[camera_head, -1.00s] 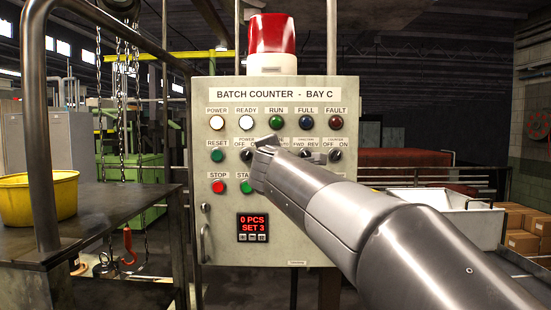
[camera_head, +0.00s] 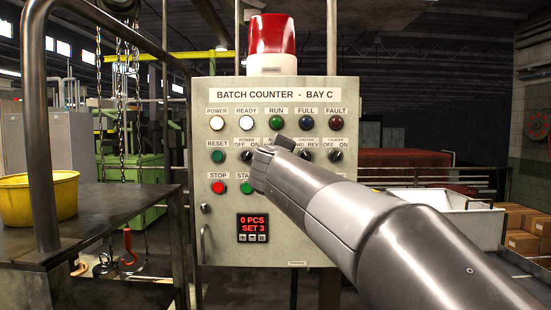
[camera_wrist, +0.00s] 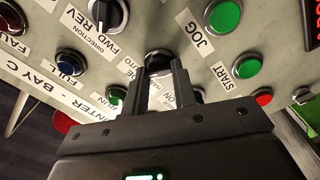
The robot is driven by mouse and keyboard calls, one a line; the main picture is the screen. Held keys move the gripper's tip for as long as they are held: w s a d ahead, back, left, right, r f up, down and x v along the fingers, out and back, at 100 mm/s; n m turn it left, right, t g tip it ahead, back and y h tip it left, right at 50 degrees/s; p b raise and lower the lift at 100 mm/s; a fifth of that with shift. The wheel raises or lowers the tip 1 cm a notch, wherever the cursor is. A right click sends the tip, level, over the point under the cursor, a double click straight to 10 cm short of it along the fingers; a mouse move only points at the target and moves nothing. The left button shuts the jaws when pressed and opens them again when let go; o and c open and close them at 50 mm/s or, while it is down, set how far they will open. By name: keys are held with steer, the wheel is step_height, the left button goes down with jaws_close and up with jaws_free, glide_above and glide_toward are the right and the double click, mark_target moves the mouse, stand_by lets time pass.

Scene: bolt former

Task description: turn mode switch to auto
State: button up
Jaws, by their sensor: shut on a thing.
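The mode switch is a dark round knob (camera_wrist: 158,60) on the grey panel, seen in the wrist view with part of its AUTO label beside it. My gripper (camera_wrist: 160,72) reaches it with one finger on each side and is shut on it. In the head view my gripper (camera_head: 273,145) covers the switch and most of its label. I cannot read which way the knob points.
The batch counter panel (camera_head: 225,280) also bears the power switch (camera_head: 246,156), the direction switch (camera_head: 306,155) and the counter switch (camera_head: 335,156), close beside my gripper. The green START button (camera_wrist: 247,65) and JOG button (camera_wrist: 224,16) are near. A table (camera_head: 110,215) stands left.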

steer(key=shift+f+m, duration=0.1)
steer(key=shift+m, duration=0.4)
steer(key=o, duration=1)
steer(key=s, duration=1)
steer(key=shift+s, duration=0.4)
